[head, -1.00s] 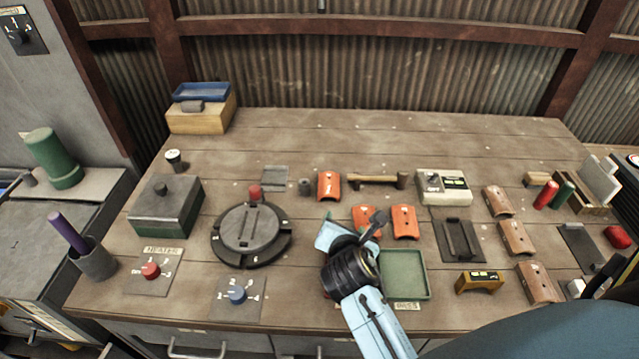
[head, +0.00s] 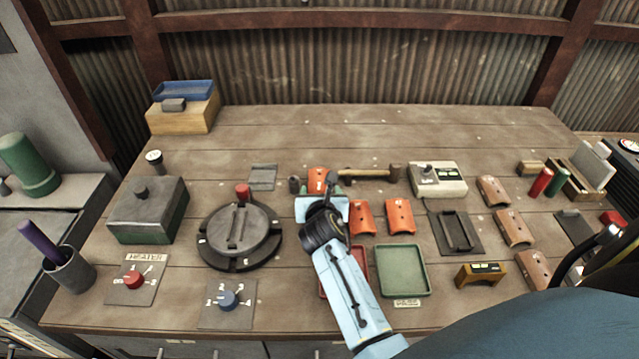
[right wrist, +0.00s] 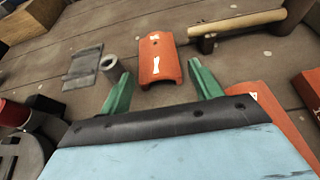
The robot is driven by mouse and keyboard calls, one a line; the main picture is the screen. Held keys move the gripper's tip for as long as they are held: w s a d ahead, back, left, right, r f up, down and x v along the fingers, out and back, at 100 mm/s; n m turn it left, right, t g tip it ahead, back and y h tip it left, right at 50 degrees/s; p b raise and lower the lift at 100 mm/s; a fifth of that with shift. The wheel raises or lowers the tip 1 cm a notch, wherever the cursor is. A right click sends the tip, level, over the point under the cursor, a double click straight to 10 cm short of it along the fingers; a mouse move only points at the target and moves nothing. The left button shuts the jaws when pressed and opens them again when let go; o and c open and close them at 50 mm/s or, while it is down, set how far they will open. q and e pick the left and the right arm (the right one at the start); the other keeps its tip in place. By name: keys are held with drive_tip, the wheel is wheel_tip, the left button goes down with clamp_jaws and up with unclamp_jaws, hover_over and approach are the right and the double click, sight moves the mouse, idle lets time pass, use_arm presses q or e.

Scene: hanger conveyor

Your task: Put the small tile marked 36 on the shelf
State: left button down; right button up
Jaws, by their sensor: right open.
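An orange curved tile (head: 318,181) lies on the bench past my right gripper (head: 326,192), which partly covers it. In the right wrist view the tile (right wrist: 160,62) bears a white mark that I cannot read as a number. The right gripper (right wrist: 158,78) has its green fingers spread and empty, pointing at the tile's near end. Two more orange tiles (head: 361,217) (head: 400,215) lie to the right, and several brown tiles (head: 514,229) lie farther right. I cannot tell which thing is the shelf. My left gripper is out of view.
A grey cylinder (right wrist: 108,64) and a grey plate (right wrist: 83,67) lie left of the tile. A wooden-handled tool (head: 367,174) lies close on its right. A round dark turntable (head: 239,238) stands left of my arm. A green tray (head: 403,271) lies right of it. The rear bench is mostly clear.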

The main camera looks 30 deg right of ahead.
sight(320, 190)
drive_tip(key=b+x, duration=0.1)
drive_tip(key=x, duration=0.3)
drive_tip(key=shift+w+a+f, duration=0.1)
drive_tip(key=shift+w+f, duration=0.05)
drive_tip(key=shift+f, duration=0.05)
drive_tip(key=shift+c, duration=0.4)
drive_tip(key=c, duration=0.8)
